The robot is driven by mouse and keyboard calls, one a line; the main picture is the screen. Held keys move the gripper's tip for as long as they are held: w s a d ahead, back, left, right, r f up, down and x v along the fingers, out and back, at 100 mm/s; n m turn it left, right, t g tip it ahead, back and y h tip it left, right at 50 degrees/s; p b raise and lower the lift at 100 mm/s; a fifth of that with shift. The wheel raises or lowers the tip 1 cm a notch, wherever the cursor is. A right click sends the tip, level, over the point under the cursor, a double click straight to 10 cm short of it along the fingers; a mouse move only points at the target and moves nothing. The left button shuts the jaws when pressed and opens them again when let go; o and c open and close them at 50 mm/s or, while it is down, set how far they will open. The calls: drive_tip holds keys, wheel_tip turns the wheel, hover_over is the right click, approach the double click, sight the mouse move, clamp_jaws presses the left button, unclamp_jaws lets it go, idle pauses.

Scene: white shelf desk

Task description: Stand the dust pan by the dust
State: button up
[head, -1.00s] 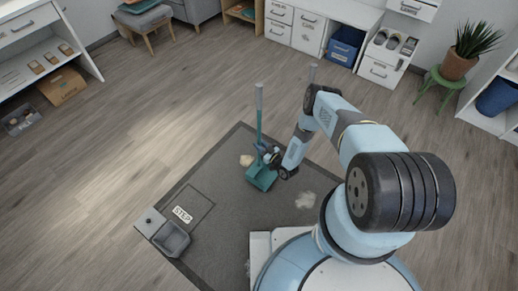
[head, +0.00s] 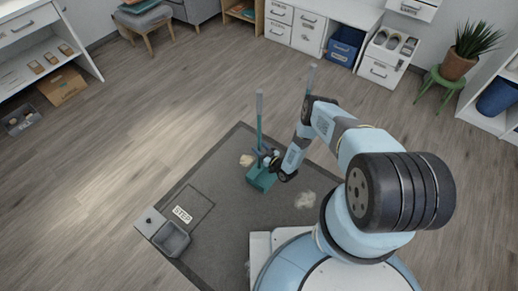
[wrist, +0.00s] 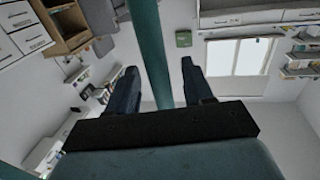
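The dust pan (head: 261,180) is teal, with a long upright handle topped in grey. In the head view it stands upright on the dark mat, or very close to it. A tan dust clump (head: 246,160) lies just left of it and a pale fluffy one (head: 305,200) lies to its lower right. My gripper (head: 268,158) is at the lower part of the handle. In the wrist view the teal handle (wrist: 152,45) passes between the two fingers of my gripper (wrist: 159,65), with a visible gap on each side, so the fingers look open around it.
A dark mat (head: 225,215) lies under the dust pan, with a STEP label and a grey bin (head: 172,238) at its left corner. A second upright handle (head: 311,77) shows behind my arm. Wood floor beyond the mat is clear.

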idle(0.3)
drive_tip(key=v, duration=1.2)
